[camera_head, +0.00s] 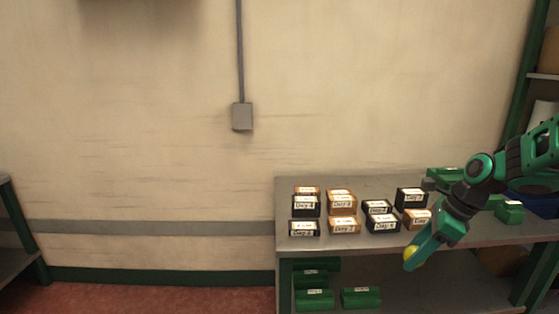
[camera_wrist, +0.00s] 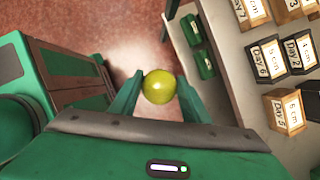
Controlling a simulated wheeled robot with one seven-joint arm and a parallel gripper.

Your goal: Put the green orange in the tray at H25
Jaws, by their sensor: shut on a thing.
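A yellow-green orange (camera_wrist: 159,86) is held between the two green fingers of my gripper (camera_wrist: 155,95) in the wrist view. In the head view the same orange (camera_head: 410,254) shows at the tip of my gripper (camera_head: 412,257), in front of the table's front edge and about level with it. The gripper points downward. No label reading H25 can be made out in either view.
A grey table (camera_head: 450,237) holds several small black and wooden boxes with day labels (camera_head: 344,225). Green trays (camera_head: 361,297) with small labels sit on its lower shelf, also seen in the wrist view (camera_wrist: 205,64). Another green tray (camera_head: 509,211) stands on the tabletop at right. The floor at left is clear.

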